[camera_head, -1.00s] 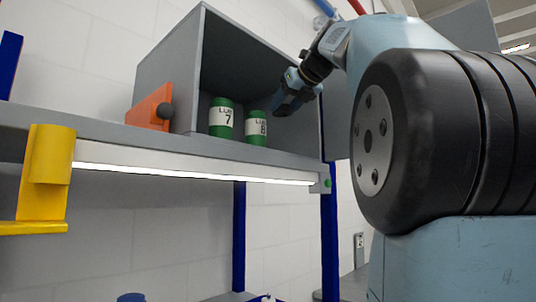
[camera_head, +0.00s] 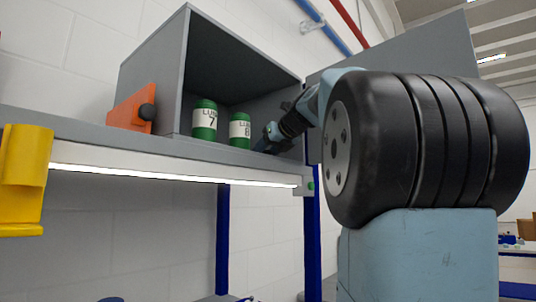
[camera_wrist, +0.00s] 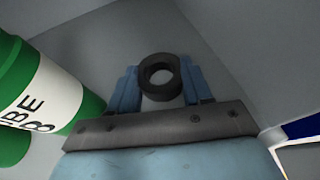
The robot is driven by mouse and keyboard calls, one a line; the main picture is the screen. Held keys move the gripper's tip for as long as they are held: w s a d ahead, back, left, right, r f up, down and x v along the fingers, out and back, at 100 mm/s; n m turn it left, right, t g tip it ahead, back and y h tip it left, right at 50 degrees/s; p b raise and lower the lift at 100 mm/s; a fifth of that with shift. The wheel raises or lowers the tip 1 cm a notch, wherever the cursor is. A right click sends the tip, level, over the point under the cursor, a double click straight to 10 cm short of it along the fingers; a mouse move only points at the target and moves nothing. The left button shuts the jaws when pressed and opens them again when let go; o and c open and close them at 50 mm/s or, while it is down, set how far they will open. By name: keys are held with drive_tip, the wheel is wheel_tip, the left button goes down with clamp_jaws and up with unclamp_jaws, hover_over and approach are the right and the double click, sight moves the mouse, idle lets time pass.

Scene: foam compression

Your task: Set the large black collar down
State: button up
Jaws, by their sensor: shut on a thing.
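The large black collar (camera_wrist: 160,94) is a dark ring with an open hole, held between the blue fingers of my gripper (camera_wrist: 158,76) in the wrist view. Pale grey surface shows behind it; I cannot tell whether the collar touches it. In the head view my gripper (camera_head: 268,138) is low inside the grey open box, just right of the green canister marked 8 (camera_head: 240,131). The collar cannot be made out there. The canister also shows close on the left of the wrist view (camera_wrist: 52,95).
The grey box (camera_head: 172,75) stands on a shelf (camera_head: 90,133). The green canister marked 7 (camera_head: 204,120) stands left of canister 8. An orange plate with a black knob (camera_head: 130,112) is outside the box on the left. A yellow bracket (camera_head: 24,175) is at the shelf's front left.

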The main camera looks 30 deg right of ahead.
drive_tip(key=shift+f, duration=0.4)
drive_tip(key=shift+f, duration=0.25)
drive_tip(key=shift+w+f, duration=0.1)
drive_tip(key=shift+f, duration=0.25)
drive_tip(key=o, duration=1)
drive_tip(key=shift+f, duration=0.2)
drive_tip(key=shift+o, duration=0.2)
drive_tip(key=shift+w+r, duration=0.1)
drive_tip(key=shift+r, duration=0.4)
drive_tip(key=v, duration=1.2)
drive_tip(key=shift+r, duration=0.4)
